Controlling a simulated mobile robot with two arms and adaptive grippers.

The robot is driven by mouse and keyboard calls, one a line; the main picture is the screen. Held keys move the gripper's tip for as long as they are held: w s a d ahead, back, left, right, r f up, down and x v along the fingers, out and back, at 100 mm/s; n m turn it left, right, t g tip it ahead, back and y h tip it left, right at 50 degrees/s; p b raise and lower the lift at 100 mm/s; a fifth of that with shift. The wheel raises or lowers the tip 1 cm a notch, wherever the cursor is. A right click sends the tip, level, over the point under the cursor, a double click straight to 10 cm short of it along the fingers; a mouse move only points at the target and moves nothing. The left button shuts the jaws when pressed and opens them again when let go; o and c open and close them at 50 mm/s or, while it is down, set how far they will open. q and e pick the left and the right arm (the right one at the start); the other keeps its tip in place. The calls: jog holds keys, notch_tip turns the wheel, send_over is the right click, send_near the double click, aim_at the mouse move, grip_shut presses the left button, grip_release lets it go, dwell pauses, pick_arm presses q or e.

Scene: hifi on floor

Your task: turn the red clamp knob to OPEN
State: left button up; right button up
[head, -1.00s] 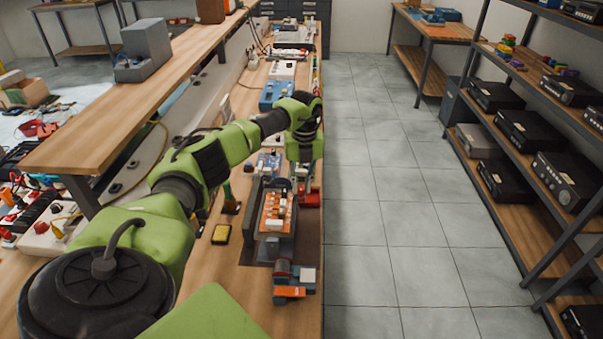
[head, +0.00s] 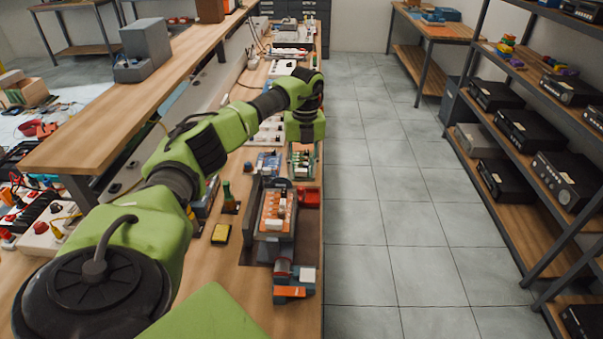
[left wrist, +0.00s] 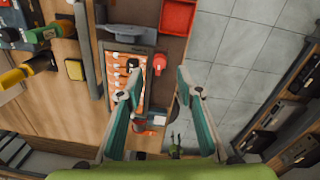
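The red clamp knob (left wrist: 160,63) shows in the left wrist view, at the right side of a dark fixture (left wrist: 147,40). The fixture holds an orange board (left wrist: 124,72) with white parts, which also shows in the head view (head: 274,212). My left gripper (left wrist: 158,84) is open. Its two teal fingers are apart, and the knob appears between and just beyond their tips, with nothing held. I cannot tell the height gap or read any OPEN mark. In the head view the fingertips are hidden, and I cannot make out the knob. My right gripper is in neither view.
A red tray (left wrist: 177,16) lies just beyond the knob, near the bench edge (head: 322,250). Free tiled floor (head: 390,200) lies right of the bench, before shelves of black units (head: 505,179).

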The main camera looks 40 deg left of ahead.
aim_at(303, 187)
pick_arm(q)
notch_tip(303, 187, up, 6)
jog(key=shift+r, duration=0.2)
jog(key=shift+d+f, duration=0.1)
dwell(0.5)
